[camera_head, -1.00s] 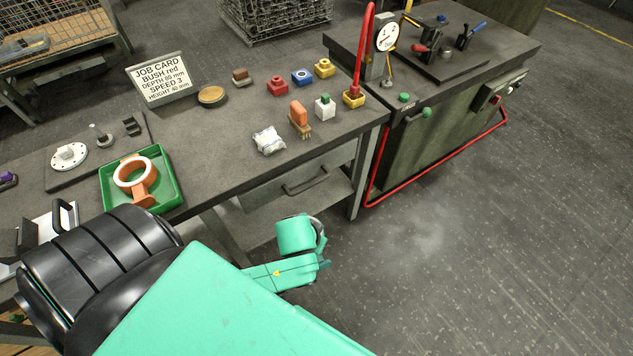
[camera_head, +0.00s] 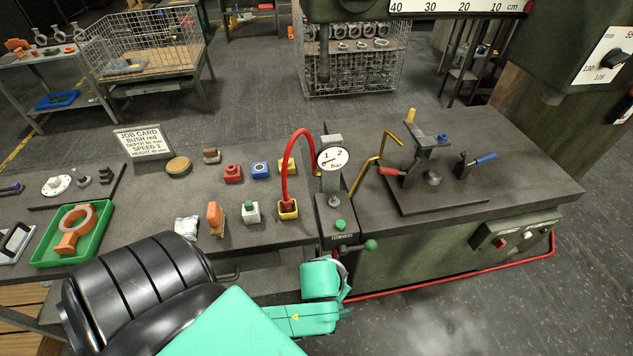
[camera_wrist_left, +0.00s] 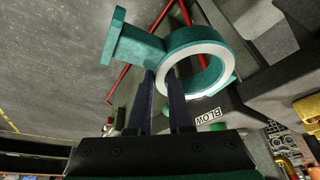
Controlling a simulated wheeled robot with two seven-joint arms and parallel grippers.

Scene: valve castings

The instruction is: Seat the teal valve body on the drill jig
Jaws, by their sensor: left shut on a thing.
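The teal valve body (camera_wrist_left: 142,48), a ring with a pale face and a flanged neck, shows in the left wrist view. The drill jig (camera_head: 465,198), a dark plate with a round locator and red- and blue-handled clamps, stands on the right bench, apart from the arm. My right gripper is not in view.
A pressure gauge (camera_head: 333,159), a red hose (camera_head: 285,165) and brass pipes stand left of the jig. The drill machine (camera_head: 570,50) with its cm scale overhangs the right bench. Coloured blocks and a green tray (camera_head: 98,250) with an orange casting fill the left bench.

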